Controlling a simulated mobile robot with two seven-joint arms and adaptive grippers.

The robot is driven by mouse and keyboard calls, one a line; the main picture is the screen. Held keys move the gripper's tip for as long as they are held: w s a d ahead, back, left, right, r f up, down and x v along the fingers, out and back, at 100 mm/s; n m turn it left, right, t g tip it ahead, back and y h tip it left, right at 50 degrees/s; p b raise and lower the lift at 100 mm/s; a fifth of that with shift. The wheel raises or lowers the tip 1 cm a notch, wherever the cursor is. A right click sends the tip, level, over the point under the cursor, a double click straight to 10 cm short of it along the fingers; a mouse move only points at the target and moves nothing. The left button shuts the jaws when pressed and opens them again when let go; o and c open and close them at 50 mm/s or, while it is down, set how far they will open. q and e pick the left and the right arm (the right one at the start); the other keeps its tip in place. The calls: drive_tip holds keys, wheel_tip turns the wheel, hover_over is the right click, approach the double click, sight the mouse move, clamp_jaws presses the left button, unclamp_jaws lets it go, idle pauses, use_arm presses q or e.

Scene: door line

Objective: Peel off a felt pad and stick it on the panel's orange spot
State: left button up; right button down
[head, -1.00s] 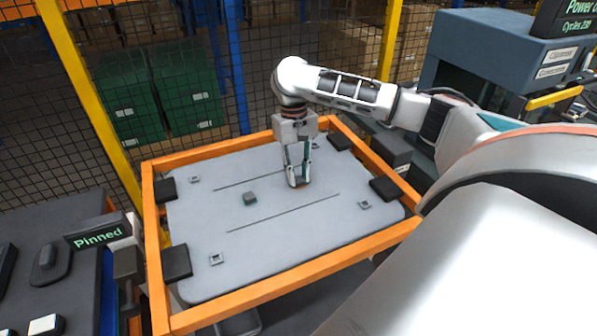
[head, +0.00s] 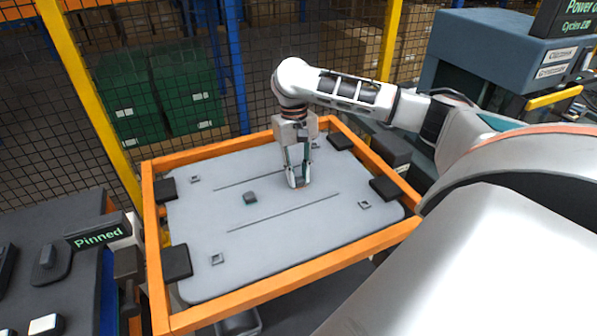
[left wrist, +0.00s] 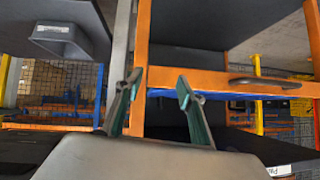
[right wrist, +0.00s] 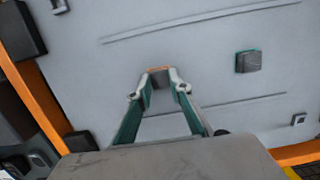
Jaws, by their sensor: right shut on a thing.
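The grey panel (head: 215,230) lies in an orange frame. My right gripper (head: 298,184) points down at the panel, right of its middle. In the right wrist view its fingertips (right wrist: 158,80) are shut on a small felt pad (right wrist: 158,71), which looks greyish brown with an orange edge. The pad is at or very close to the panel surface; I cannot tell whether it touches. No separate orange spot shows clearly; the fingers and pad may hide it. My left gripper (left wrist: 157,88) is open and empty, near orange frame bars, and does not show in the head view.
A small dark grey block (head: 250,197) sits on the panel left of the right gripper; it also shows in the right wrist view (right wrist: 248,62). Black clamps (head: 176,262) hold the panel's edges. A "Pinned" sign (head: 98,236) stands at left. A mesh fence is behind.

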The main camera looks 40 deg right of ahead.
drive_tip(key=shift+f, duration=0.1)
drive_tip(key=c, duration=1.8)
unclamp_jaws()
drive_tip(key=shift+o, duration=0.2)
wheel_tip(320, 180, up, 12)
drive_tip(key=w, duration=0.1)
drive_tip(key=shift+w+d, duration=0.3)
drive_tip(key=shift+w, duration=0.05)
